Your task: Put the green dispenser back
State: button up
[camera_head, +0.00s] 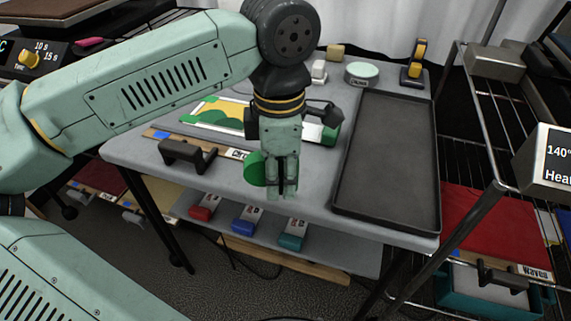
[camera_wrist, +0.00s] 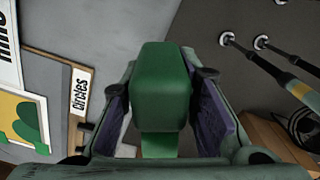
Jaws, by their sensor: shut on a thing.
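My gripper (camera_head: 283,192) is shut on the green dispenser (camera_head: 255,169) above the front edge of the grey table. In the head view, the dispenser's rounded green side sticks out to the left of the fingers, and the rest is hidden behind them. In the wrist view, my gripper (camera_wrist: 165,110) has the green dispenser (camera_wrist: 160,88) as a blocky green body between its two fingers. A yellow-and-black dispenser (camera_head: 415,62) stands at the table's back right corner.
A dark empty tray (camera_head: 385,165) fills the table's right side. A green and yellow print (camera_head: 215,113) lies at left behind a black handle (camera_head: 186,154). Red (camera_head: 204,206), blue (camera_head: 246,219) and teal (camera_head: 293,233) items sit on the lower shelf. A wire rack (camera_head: 510,90) stands at right.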

jog(key=w, duration=0.4)
jog(key=shift+w+d+f, duration=0.15)
jog(key=shift+w+d, duration=0.1)
jog(key=shift+w, duration=0.05)
jog(key=f, duration=0.1)
jog(key=w+f+p, duration=0.1)
jog(key=f, duration=0.1)
jog(key=shift+f, duration=0.35)
jog(key=shift+f, duration=0.15)
jog(key=shift+f+b, duration=0.1)
jog(key=shift+b, duration=0.2)
jog(key=o, duration=1)
notch_tip(320, 180, up, 12)
jog(key=shift+r+p, duration=0.25)
jog(key=shift+p, duration=0.1)
